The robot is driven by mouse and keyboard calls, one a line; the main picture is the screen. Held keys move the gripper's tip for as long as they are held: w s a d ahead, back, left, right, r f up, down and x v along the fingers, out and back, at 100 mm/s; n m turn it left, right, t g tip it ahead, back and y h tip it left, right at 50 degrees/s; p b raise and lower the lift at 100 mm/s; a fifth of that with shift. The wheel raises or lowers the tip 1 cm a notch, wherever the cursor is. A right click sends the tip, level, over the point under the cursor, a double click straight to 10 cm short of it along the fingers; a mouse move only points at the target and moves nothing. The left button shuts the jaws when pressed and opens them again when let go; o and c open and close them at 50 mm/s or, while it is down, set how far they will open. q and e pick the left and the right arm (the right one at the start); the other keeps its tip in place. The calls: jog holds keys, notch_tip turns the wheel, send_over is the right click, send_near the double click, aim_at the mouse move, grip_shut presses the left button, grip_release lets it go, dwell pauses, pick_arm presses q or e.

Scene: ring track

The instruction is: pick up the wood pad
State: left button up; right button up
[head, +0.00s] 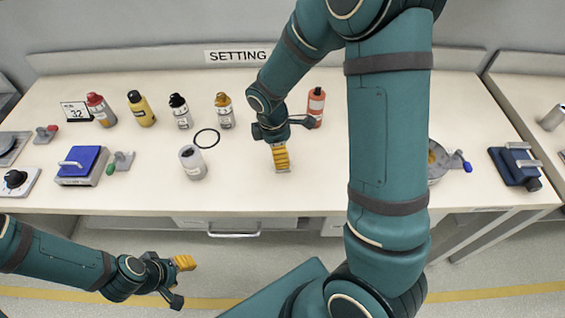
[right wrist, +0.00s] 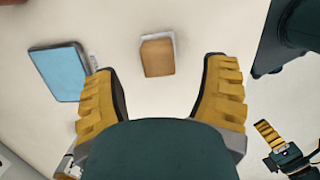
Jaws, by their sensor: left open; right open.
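The wood pad (right wrist: 157,57), a small brown block with a pale edge, lies on the light tabletop in the right wrist view. It shows beyond and between the two yellow-padded fingers of my right gripper (right wrist: 160,75), which is open and empty, apart from the pad. In the head view I cannot make out the pad; my right arm covers part of the table. There the right gripper (head: 290,146) hangs over the middle of the table. My left gripper (head: 180,281) is open and empty in front of the table's front edge, at lower left.
A light blue flat thing (right wrist: 57,71) lies left of the pad. A blue vise (head: 515,165) sits far right.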

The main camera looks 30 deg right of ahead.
jog(key=f, duration=0.1)
jog(key=f+b, duration=0.1)
jog(key=f, duration=0.3)
jog(key=shift+d+f+b, duration=0.15)
jog(key=shift+d+b, duration=0.25)
jog(key=shift+s, duration=0.1)
jog(key=c, duration=1.2)
